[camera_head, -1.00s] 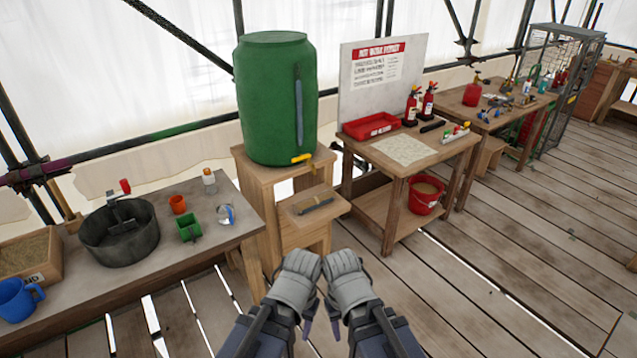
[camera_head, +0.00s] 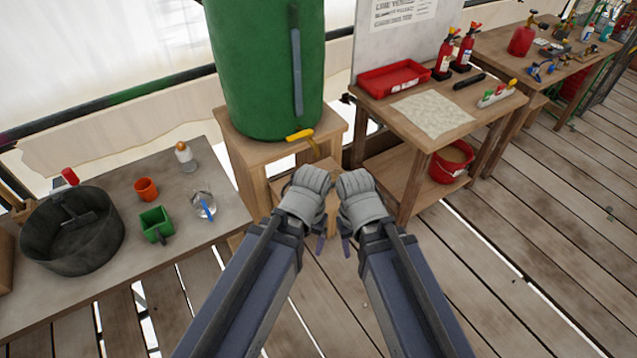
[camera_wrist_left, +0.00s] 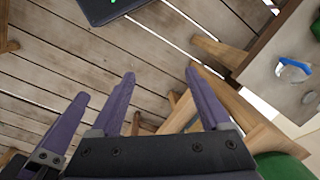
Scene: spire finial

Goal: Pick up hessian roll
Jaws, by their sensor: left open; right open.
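I cannot make out a hessian roll in either view. A flat beige speckled sheet (camera_head: 432,113) lies on the wooden table at right; it is not rolled. My left gripper (camera_head: 320,243) and right gripper (camera_head: 346,246) are side by side in the middle of the head view, mostly hidden behind my grey wrists.
A green barrel (camera_head: 262,75) tops the stand. The left bench (camera_head: 160,282) holds a dark round pan (camera_head: 110,235), a green scoop (camera_head: 155,222) and an orange cup (camera_head: 145,188). The right table has a red tray (camera_head: 395,78); a red bucket (camera_head: 445,165) stands below.

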